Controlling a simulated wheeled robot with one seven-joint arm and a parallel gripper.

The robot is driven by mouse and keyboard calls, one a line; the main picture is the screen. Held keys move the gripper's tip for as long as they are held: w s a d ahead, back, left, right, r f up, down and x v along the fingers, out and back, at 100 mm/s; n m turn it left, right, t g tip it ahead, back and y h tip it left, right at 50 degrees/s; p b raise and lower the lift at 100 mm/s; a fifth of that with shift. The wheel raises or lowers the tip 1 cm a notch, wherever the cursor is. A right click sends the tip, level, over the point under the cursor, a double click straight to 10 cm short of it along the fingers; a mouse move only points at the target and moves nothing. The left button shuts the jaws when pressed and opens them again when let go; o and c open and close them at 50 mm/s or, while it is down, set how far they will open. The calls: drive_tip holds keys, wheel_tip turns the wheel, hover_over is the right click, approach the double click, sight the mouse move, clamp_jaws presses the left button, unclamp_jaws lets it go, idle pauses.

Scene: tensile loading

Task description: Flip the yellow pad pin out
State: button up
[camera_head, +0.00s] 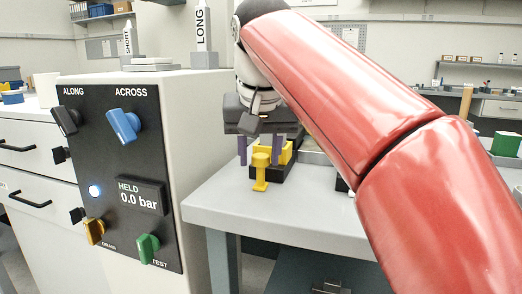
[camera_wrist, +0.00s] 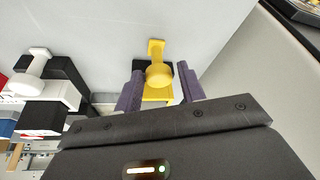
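The yellow pad pin (camera_head: 260,172) stands at the front of a dark base with a yellow block on the grey table. In the wrist view its round yellow knob (camera_wrist: 159,75) and a flat yellow tab beyond it show near the centre. My gripper (camera_head: 263,163) points down over the yellow parts with its purple fingers apart. In the wrist view my gripper (camera_wrist: 161,80) is open, one finger on each side of the knob, with visible gaps. I cannot tell how deep the fingertips reach. My gripper's body hides part of the yellow block.
A white pin (camera_wrist: 36,64) on a black base stands to the left in the wrist view. A control panel (camera_head: 125,195) with knobs and a "0.0 bar" display stands left of the grey table (camera_head: 235,212). The table is bare in front of the yellow pin.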

drive_tip(key=p+v, duration=0.2)
drive_tip(key=v, duration=0.5)
drive_tip(key=shift+r+p, duration=0.3)
drive_tip(key=shift+r, duration=0.05)
drive_tip(key=shift+s, duration=0.15)
